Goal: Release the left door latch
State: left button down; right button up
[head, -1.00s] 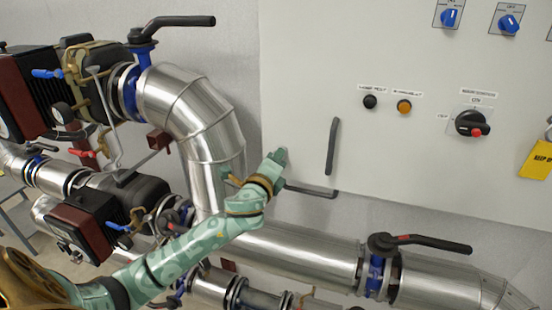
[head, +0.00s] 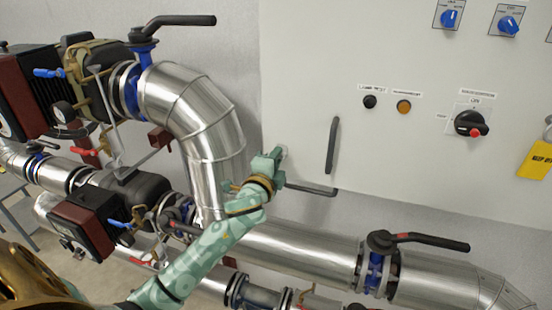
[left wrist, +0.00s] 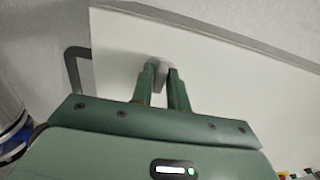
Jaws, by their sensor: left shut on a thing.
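The left door latch is a small grey piece (left wrist: 158,72) near the edge of the white cabinet door (head: 300,100). In the left wrist view it sits between the fingertips of my left gripper (left wrist: 160,82), which is shut on it. In the head view my left gripper (head: 275,157) reaches the lower left edge of the cabinet door and mostly hides the latch. Whether the latch is turned or released cannot be told. My right gripper is not in view.
A dark upright handle (head: 332,146) and a dark horizontal bar (head: 312,190) lie just right of the gripper. A large silver pipe (head: 205,120) stands close on the left. Another pipe (head: 300,250) with a black-levered valve (head: 384,242) runs below. Knobs sit higher on the cabinet.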

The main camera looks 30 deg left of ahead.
pick_arm(q)
jog(key=c, duration=1.5)
grip_release()
jog(key=shift+o, duration=0.2)
jog(key=b+v, duration=0.3)
jog(key=v, duration=1.3)
jog(key=shift+s, duration=0.2)
jog(key=shift+a+f, duration=0.1)
